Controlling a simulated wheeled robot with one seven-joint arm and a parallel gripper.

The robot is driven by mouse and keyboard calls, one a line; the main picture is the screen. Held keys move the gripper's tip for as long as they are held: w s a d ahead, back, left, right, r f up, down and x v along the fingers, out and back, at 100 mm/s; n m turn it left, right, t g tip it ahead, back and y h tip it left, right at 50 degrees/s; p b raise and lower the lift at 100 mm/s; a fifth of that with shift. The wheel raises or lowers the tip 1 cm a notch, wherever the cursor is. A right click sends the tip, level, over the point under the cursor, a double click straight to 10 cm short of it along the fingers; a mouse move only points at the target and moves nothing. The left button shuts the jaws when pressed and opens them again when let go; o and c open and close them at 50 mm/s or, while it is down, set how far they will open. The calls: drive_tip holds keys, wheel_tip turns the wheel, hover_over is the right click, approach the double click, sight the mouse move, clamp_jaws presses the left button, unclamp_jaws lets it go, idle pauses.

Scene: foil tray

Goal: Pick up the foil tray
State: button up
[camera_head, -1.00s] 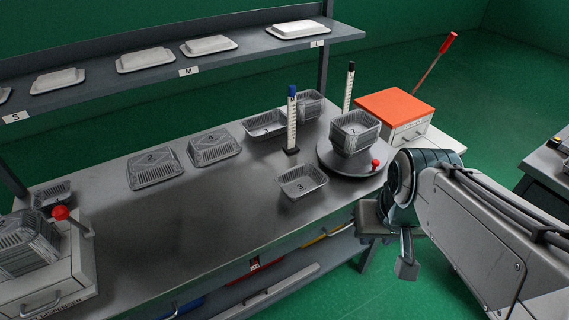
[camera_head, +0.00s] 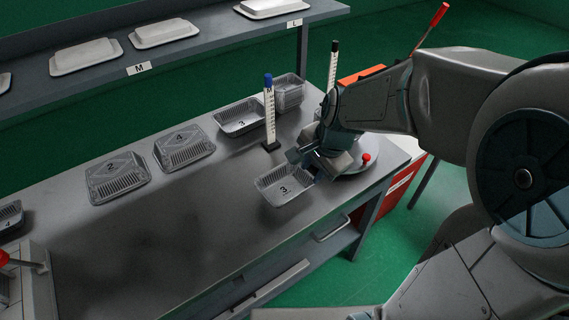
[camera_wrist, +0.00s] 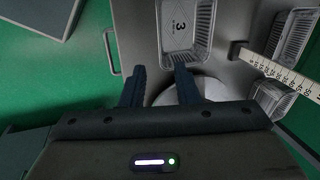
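An open foil tray marked 3 (camera_head: 284,184) sits upright on the steel table, in front of the ruler post. It also shows at the top of the wrist view (camera_wrist: 186,28), cut off by the frame edge. My gripper (camera_head: 308,164) is just right of this tray in the head view. In the wrist view my gripper (camera_wrist: 159,68) has its two fingers apart with nothing between them. The right finger's tip overlaps the tray's near end; the left finger is beside it. I cannot tell whether they touch.
A ruler post (camera_head: 269,114) stands behind the tray. Another open tray (camera_head: 240,118) and stacked trays (camera_head: 289,92) are behind. A turntable (camera_head: 357,165) is partly under my arm.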

sight(298, 193)
drive_tip(key=b+x, duration=0.1)
drive_tip(key=x, duration=1.3)
drive_tip(key=shift+w+a, duration=0.1)
drive_tip(key=shift+a, duration=0.1)
clamp_jaws()
